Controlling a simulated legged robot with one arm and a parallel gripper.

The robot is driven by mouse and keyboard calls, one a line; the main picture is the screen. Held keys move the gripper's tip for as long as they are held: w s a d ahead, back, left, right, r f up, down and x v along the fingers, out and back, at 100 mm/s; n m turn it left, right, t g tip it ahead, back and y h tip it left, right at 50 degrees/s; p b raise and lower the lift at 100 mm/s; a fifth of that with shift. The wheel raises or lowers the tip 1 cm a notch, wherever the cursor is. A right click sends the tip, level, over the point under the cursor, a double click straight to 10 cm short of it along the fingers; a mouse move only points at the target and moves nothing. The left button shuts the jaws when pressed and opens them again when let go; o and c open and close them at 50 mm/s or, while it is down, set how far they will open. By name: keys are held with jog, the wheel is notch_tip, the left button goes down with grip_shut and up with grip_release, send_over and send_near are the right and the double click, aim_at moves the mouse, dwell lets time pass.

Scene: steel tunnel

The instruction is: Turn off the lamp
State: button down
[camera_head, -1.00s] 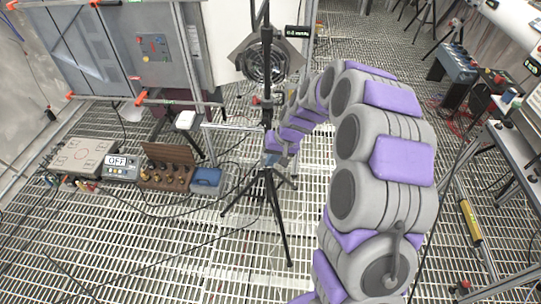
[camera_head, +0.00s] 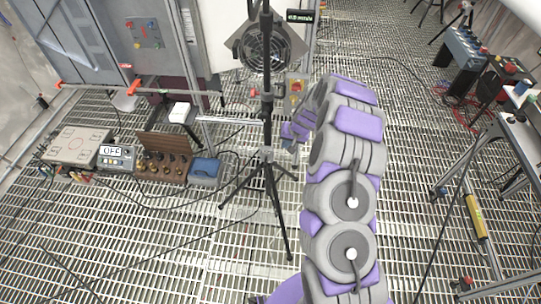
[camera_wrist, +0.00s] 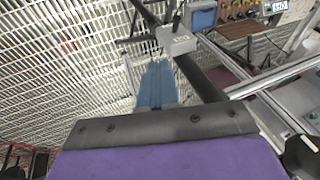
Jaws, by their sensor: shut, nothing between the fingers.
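The lamp (camera_head: 265,48), a round dark fixture with square flaps, stands on a black tripod (camera_head: 267,160) in the head view. A small yellowish box with a red knob (camera_head: 296,88) sits just right of the pole, below the lamp. My gripper (camera_head: 289,146) is low, just right of the pole and below that box, partly hidden by my arm.
Left on the grated floor are a control box with an OFF display (camera_head: 112,155), a wooden box with brass knobs (camera_head: 163,163) and a blue box (camera_head: 205,170). Cables cross the floor. A metal bench (camera_head: 515,130) stands right. Open grating lies front left.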

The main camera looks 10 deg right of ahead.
jog(key=shift+f, duration=0.1)
jog(key=b, duration=0.3)
send_near(266, 159)
jog(key=d+f, duration=0.3)
jog(key=f, duration=0.1)
jog(key=a+f, duration=0.1)
jog(key=w+a+f, duration=0.1)
jog(key=a, duration=0.1)
jog(key=shift+w+a+f+b, duration=0.15)
jog(key=shift+a+b, duration=0.05)
jog(key=shift+b, duration=0.15)
jog(key=shift+w, duration=0.1)
